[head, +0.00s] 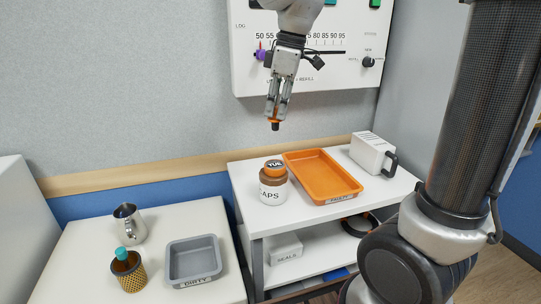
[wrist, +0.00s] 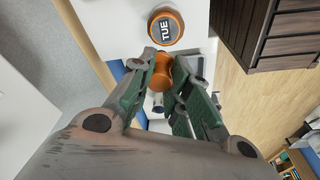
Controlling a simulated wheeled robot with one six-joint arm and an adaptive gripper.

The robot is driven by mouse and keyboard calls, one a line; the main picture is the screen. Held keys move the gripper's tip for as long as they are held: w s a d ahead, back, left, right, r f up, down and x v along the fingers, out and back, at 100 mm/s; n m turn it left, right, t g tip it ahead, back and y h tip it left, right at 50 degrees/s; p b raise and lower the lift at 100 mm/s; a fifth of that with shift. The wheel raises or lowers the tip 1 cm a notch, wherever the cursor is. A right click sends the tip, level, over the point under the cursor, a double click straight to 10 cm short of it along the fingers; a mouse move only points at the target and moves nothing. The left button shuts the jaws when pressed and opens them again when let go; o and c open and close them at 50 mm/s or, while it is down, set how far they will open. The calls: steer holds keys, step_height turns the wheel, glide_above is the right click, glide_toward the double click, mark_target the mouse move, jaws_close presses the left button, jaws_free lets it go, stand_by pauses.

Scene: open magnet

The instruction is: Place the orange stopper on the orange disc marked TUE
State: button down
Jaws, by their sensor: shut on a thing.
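My gripper (head: 277,112) is shut on the orange stopper (head: 275,125), whose lower end looks dark, and holds it in the air. In the wrist view, my gripper (wrist: 160,80) has the orange stopper (wrist: 162,72) between its fingertips.
An orange tray (head: 348,190) lies right of the jar on the white cart (head: 241,183), with a white box with a dark handle (head: 372,153) behind. A wall panel (head: 237,72) hangs behind my gripper.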

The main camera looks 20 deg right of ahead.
step_height(320, 180, down, 10)
steer(key=shift+r, duration=0.15)
stand_by(0.4)
steer(key=c, duration=1.3)
jaws_free()
steer(key=shift+c, duration=0.2)
step_height(320, 180, up, 12)
steer(key=s+d, duration=0.1)
steer(key=d, duration=0.1)
steer(key=s+d+f+m+t+h, duration=0.1)
steer(key=s+d+f+m, duration=0.2)
steer(key=s+d+m, duration=0.3)
steer(key=s+d+f+m+t+h, duration=0.1)
steer(key=s+d+m, duration=0.5)
steer(key=s, duration=0.6)
step_height(320, 180, down, 2)
steer(key=shift+d+f+m+t, duration=0.1)
steer(key=shift+d+m+t, duration=0.15)
steer(key=shift+t, duration=0.45)
